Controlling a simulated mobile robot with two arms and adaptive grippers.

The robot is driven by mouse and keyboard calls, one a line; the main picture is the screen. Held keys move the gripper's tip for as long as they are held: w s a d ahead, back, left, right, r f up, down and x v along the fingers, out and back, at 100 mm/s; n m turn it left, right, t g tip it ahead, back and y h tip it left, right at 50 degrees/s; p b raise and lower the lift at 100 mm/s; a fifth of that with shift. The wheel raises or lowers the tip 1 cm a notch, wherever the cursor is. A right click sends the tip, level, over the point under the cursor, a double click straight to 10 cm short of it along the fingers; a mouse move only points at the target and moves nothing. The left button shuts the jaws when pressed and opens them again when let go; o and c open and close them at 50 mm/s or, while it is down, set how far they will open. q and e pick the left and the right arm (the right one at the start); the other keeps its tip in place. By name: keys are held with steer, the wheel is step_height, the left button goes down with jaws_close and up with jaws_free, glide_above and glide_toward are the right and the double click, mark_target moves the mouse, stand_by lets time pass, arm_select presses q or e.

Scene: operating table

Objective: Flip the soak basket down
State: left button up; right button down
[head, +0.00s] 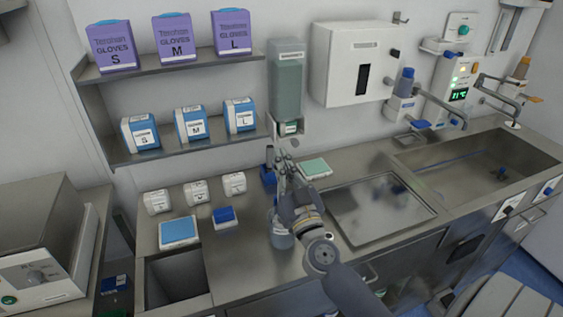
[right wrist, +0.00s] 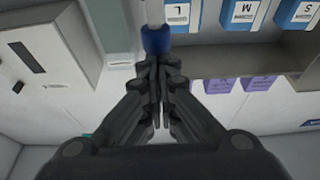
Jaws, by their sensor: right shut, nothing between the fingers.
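I cannot tell for sure which thing is the soak basket. A rectangular steel recess with a raised rim (head: 425,222) is set in the counter right of my right gripper. My right gripper (head: 283,163) is above the counter, fingers together and empty. In the right wrist view the shut fingertips (right wrist: 157,66) overlap the lower edge of a blue collar (right wrist: 156,40) on a pale rod; I cannot tell if they touch. A small blue thing (head: 267,177) is just left of the gripper in the head view. My left gripper is not in view.
A steel sink (head: 470,170) with taps is at the right. A jar (head: 281,238) stands on the counter, partly behind my right arm. A dispenser (head: 287,80) and shelves with glove boxes (head: 178,38) are on the wall. A green-topped pad (head: 314,168) lies near the gripper.

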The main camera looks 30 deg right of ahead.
steer(key=shift+f, duration=0.1)
step_height(320, 180, down, 8)
steer(key=b, duration=0.4)
steer(key=shift+r+b, duration=0.2)
steer(key=shift+b, duration=0.1)
steer(key=shift+s+a, duration=0.1)
